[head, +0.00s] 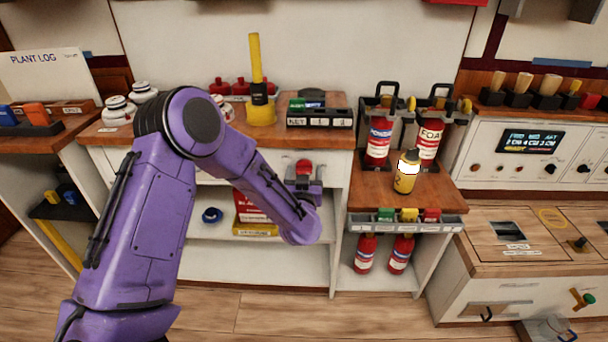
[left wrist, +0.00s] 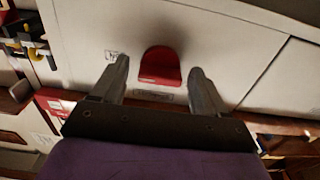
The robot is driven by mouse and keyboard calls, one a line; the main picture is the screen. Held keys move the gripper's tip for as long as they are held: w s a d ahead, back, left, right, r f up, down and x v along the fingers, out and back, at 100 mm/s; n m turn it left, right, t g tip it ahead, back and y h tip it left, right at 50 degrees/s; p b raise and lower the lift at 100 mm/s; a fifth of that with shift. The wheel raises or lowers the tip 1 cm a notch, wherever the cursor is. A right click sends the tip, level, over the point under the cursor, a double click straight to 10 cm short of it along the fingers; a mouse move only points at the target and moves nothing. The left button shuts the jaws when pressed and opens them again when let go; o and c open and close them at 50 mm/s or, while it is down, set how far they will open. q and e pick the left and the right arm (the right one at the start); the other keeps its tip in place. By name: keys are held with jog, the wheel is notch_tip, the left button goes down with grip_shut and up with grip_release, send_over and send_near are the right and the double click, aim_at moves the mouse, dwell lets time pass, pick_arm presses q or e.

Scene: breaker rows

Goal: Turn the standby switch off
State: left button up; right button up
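A red switch lever (head: 304,167) sits on the white cabinet front, below the wooden counter. In the left wrist view the red lever (left wrist: 160,66) stands out from a white panel. The small labels near it are too blurred to read. My left gripper (head: 303,181) is at the cabinet front, right at the lever. In the left wrist view my left gripper (left wrist: 159,72) is open, with one finger on either side of the lever and a gap on both sides. I cannot tell how far the fingertips are from the panel. My right gripper is not in view.
The counter (head: 330,138) above holds a yellow post (head: 257,85) and a dark label tray (head: 319,118). To the right, a lower shelf (head: 370,190) holds a yellow spray can (head: 406,172). Extinguishers (head: 378,142) stand behind it. An open shelf (head: 290,232) lies below the lever.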

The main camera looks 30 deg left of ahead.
pick_arm(q)
jog(key=c, duration=0.9)
jog(key=shift+n, duration=0.4)
jog(key=shift+f+n+b, duration=0.1)
jog(key=shift+n+b, duration=1.4)
jog(key=shift+n, duration=7)
jog(key=o, duration=1)
